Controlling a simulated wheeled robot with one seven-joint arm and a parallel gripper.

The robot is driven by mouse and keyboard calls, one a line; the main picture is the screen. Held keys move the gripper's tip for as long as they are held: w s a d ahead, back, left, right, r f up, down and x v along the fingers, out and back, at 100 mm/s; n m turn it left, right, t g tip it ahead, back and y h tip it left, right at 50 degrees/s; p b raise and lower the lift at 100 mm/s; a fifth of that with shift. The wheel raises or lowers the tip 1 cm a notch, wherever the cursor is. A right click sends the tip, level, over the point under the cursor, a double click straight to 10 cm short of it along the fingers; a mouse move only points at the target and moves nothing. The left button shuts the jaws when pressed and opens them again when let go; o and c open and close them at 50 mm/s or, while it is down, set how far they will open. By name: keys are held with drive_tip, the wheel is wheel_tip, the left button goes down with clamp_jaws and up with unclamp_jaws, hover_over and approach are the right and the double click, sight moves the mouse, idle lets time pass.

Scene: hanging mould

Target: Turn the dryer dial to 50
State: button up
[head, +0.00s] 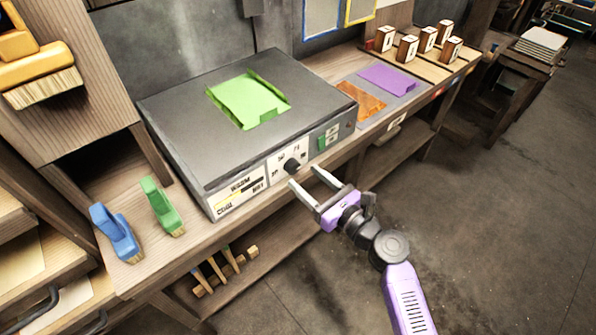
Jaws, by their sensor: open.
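The dryer (190,124) is a dark grey box on the wooden bench, with a light control panel on its front. Its black dial (292,165) sits in the middle of the panel with small number marks around it. The mark it points to is too small to tell. Left of it is a warm/cold gauge (241,194); right of it are green buttons (328,137). My gripper (304,178) is open and empty. Its two fingers point at the front panel close to the dial, and I cannot tell whether they touch it.
A green tray (250,98) lies on the dryer's top. Blue (116,234) and green (161,206) handled tools stand left of the dryer. The floor before the bench is clear.

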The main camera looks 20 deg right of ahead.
sight(296, 169)
drive_tip(key=shift+x, duration=1.8)
clamp_jaws()
